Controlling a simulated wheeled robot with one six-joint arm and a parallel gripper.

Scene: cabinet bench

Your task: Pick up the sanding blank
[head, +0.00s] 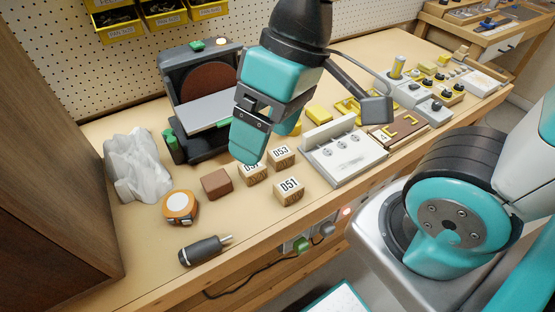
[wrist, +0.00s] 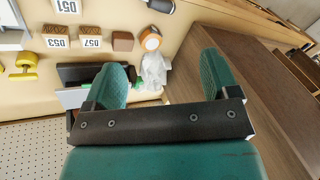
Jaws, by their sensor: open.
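Several small blocks lie on the bench; I cannot tell for sure which one is the sanding blank. Three pale wooden blocks carry labels: D51 (head: 289,192), D53 (head: 281,157) and D57 (head: 253,176), the last partly hidden by my gripper. A plain brown block (head: 216,184) lies left of them. In the wrist view they show as D51 (wrist: 68,6), D53 (wrist: 54,41), D57 (wrist: 90,41) and the brown block (wrist: 123,41). My gripper (head: 248,151) is open and empty, above the bench. In the wrist view no block lies between its fingers (wrist: 163,62).
A disc sander (head: 207,108) stands behind the blocks. A crumpled white cloth (head: 138,166), an orange tape measure (head: 180,207) and a dark-handled tool (head: 204,250) lie left and in front. A grey fixture (head: 344,153) stands right. A brown cabinet side (head: 50,150) bounds the left.

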